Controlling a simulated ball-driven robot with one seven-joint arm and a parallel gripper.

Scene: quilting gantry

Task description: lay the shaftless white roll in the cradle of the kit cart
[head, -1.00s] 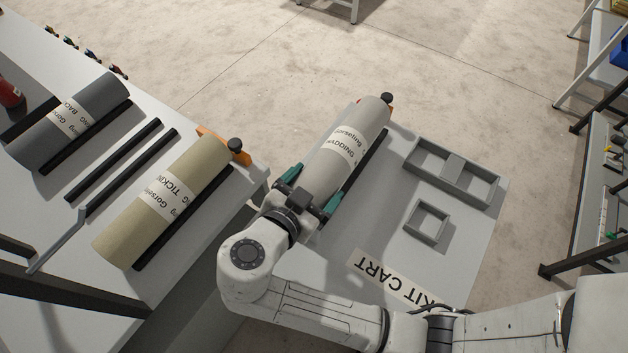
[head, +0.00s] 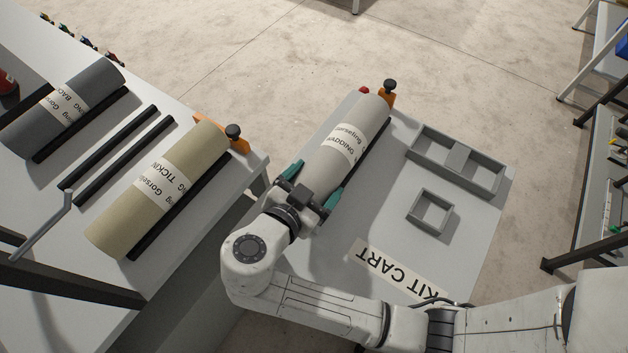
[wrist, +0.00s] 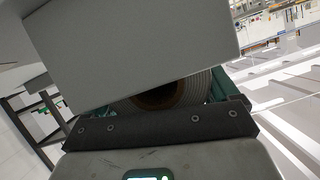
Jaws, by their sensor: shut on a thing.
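The white roll (head: 345,140), pale grey-white with a printed WADDING band, lies lengthwise over the left side of the kit cart (head: 400,205). My gripper (head: 312,185) is shut on its near end, with a teal finger on each side. In the wrist view, the roll's ribbed end with a brown hollow core (wrist: 160,97) shows between the fingers. A dark rail of the cradle (head: 377,140) shows along the roll's right side; the left side is hidden. I cannot tell whether the roll touches the cradle. An orange stop with a black knob (head: 389,88) stands beyond its far end.
Grey open trays (head: 455,160) and (head: 430,212) sit on the cart's right half. The table at left holds a beige TICKING roll (head: 160,190), a grey roll (head: 65,105) and loose dark bars (head: 115,150). Floor lies open beyond the cart.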

